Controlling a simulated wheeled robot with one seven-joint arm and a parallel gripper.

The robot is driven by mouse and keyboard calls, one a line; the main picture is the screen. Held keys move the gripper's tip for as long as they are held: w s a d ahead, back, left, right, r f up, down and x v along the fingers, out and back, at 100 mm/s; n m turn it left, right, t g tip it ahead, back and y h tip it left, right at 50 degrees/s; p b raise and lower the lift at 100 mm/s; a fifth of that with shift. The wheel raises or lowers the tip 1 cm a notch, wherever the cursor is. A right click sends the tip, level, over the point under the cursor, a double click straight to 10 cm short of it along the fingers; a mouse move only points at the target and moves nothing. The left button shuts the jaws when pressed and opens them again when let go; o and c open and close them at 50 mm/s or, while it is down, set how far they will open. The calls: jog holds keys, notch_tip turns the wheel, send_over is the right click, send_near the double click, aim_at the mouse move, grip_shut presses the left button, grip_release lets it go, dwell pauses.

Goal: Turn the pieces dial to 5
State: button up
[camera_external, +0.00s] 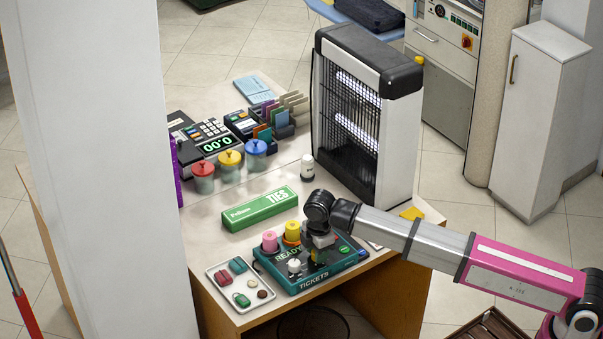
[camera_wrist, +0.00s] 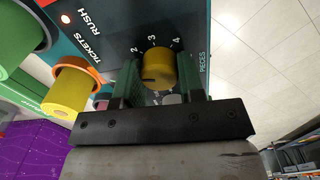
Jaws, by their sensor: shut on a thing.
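The pieces dial (camera_wrist: 159,66) is a round yellow knob on the dark teal face of the ticket machine (camera_external: 279,271). The numbers 2, 3 and 4 show around its upper side in the wrist view, with PIECES printed to its right. A dark line on the dial lies toward its lower left in that picture; which number it marks I cannot tell. My gripper (camera_wrist: 160,78) is shut on the dial, one green finger on each side. The fingers hide other marks. In the external view my gripper (camera_external: 318,254) is over the machine's front right and hides most of the dial.
A tray (camera_external: 213,276) of small pieces lies left. A green TIES box (camera_external: 260,208) and a tall lamp unit (camera_external: 400,135) stand behind.

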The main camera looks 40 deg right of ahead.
jog(key=m, duration=0.4)
jog(key=shift+m, duration=0.3)
jog(key=m, duration=0.3)
jog(key=shift+m, duration=0.4)
jog(key=m, duration=0.4)
jog(key=shift+w, duration=0.1)
jog(key=m, duration=0.8)
jog(key=shift+m+g, duration=0.3)
jog(key=m, duration=0.3)
jog(key=shift+m, duration=0.3)
jog(key=m, duration=0.4)
jog(key=shift+m, duration=2.1)
